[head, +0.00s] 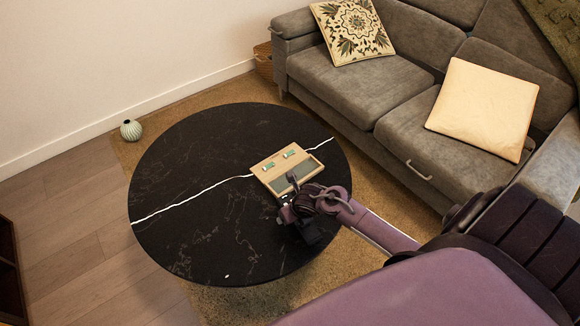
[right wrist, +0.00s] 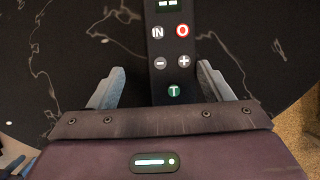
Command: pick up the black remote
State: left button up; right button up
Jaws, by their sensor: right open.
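The black remote (right wrist: 172,52) shows in the right wrist view, with IN, red O, minus, plus and green T buttons. It lies over the dark table, running up out of the top of the picture. My right gripper (right wrist: 162,85) is open, with one finger on each side of the remote's near end and gaps between. In the head view my right gripper (head: 302,205) is over the right part of the round black table (head: 200,225). There I cannot tell the remote from the dark gripper parts and tabletop.
A wooden tray (head: 266,181) with small green-and-white items sits on the table close beside my gripper. A small white speck (head: 227,276) is near the table's front edge. A grey sofa (head: 395,125) stands behind, a striped vase (head: 131,130) at left. The table's left half is clear.

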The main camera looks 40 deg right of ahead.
jog(key=shift+w+d+f, duration=0.1)
jog(key=shift+w+f, duration=0.1)
jog(key=shift+f, duration=0.4)
jog(key=c, duration=1.1)
